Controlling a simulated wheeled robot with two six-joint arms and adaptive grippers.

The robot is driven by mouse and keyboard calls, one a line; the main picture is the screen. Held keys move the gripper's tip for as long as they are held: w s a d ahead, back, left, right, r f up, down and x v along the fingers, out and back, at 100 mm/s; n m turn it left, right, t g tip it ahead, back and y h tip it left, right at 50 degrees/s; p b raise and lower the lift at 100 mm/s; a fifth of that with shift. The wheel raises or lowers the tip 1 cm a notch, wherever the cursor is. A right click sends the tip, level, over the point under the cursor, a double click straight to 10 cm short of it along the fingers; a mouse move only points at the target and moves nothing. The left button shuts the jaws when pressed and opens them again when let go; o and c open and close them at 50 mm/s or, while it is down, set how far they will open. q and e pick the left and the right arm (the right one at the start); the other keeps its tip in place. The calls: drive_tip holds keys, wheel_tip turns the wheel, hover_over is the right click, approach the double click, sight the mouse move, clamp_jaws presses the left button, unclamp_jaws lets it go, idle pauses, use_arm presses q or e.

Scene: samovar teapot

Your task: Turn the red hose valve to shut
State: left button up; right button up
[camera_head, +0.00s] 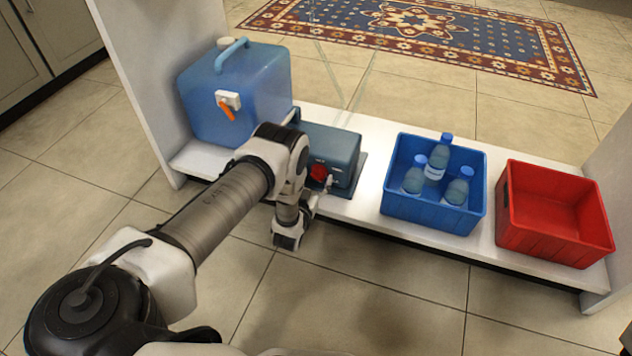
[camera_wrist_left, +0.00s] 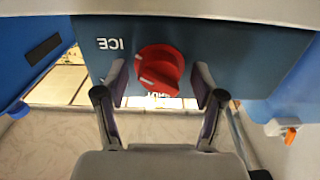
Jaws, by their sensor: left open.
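The red hose valve (camera_head: 319,172) is a round knob on the front of a dark blue-grey box (camera_head: 335,146) on the low white shelf. In the left wrist view the red knob (camera_wrist_left: 160,69) shows close up with a raised grip bar and a white mark, beside partly hidden lettering. My left gripper (camera_head: 327,186) is in front of the box. My right gripper is not in view.
A blue water tank (camera_head: 235,95) with an orange-handled tap (camera_head: 226,105) stands left of the box. A blue crate (camera_head: 432,210) with several bottles and an empty red crate (camera_head: 553,238) stand to the right. The tiled floor in front is clear.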

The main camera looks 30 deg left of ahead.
use_arm(q)
drive_tip(key=c, duration=1.1)
drive_tip(key=shift+c, duration=0.2)
drive_tip(key=shift+n, duration=0.3)
drive_tip(key=n+p, duration=0.1)
drive_tip(key=n, duration=0.4)
drive_tip(key=shift+r, duration=0.1)
drive_tip(key=n+p, duration=0.1)
drive_tip(key=n, duration=0.5)
drive_tip(key=shift+d+n, duration=0.1)
drive_tip(key=shift+n, duration=0.2)
drive_tip(key=n, duration=0.6)
drive_tip(key=shift+r, duration=0.1)
drive_tip(key=n, duration=0.5)
drive_tip(key=shift+n, duration=0.5)
